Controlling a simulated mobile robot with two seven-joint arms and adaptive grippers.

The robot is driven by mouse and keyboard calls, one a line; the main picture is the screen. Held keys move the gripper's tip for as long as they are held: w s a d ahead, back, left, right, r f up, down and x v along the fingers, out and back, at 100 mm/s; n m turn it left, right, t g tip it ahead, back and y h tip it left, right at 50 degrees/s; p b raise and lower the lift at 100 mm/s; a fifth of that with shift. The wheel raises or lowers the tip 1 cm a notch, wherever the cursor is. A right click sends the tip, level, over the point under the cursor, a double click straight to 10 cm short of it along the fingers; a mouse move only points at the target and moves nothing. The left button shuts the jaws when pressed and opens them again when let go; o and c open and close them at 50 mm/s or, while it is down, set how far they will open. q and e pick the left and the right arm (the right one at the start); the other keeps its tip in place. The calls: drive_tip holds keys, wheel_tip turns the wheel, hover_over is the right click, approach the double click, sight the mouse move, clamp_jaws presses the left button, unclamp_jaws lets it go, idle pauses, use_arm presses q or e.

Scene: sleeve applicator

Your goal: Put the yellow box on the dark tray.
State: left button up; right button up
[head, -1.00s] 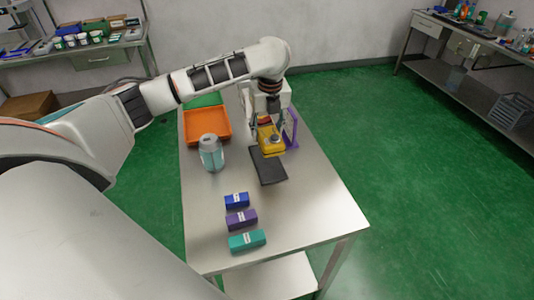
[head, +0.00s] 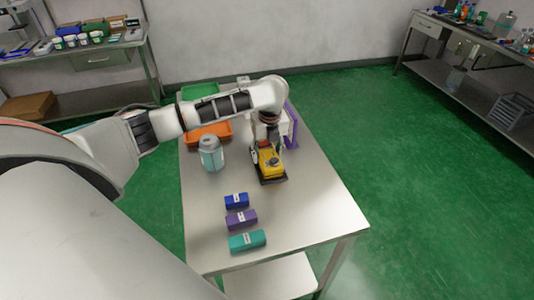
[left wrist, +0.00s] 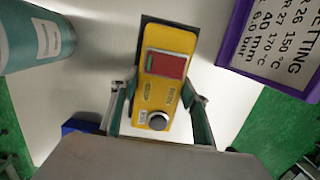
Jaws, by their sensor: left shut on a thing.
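The yellow box (head: 269,159) has a red panel and a grey knob on its face. It also shows in the left wrist view (left wrist: 158,92). My left gripper (head: 267,156) is shut on its sides, with one finger on each side. The dark tray (head: 273,181) is a flat black plate on the table, directly under the box. Its edge shows past the box in the left wrist view (left wrist: 147,22). I cannot tell whether the box touches the tray. My right gripper is not in view.
A grey-teal canister (head: 211,153) stands left of the tray. A purple sign stand (head: 291,124) is close behind on the right. Blue (head: 236,200), purple (head: 241,218) and teal (head: 247,240) boxes lie nearer. An orange bin (head: 208,134) is behind. The table's right front is clear.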

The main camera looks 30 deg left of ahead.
sight(268, 156)
use_arm(q)
drive_tip(key=o, duration=1.5)
drive_tip(key=shift+f, duration=0.1)
drive_tip(key=r, duration=0.4)
drive_tip(key=d+r, duration=0.1)
drive_tip(key=r, duration=0.3)
drive_tip(key=s+r, duration=0.1)
drive_tip(key=r, duration=0.3)
drive_tip(key=shift+s+d, duration=0.1)
drive_tip(key=shift+d, duration=0.1)
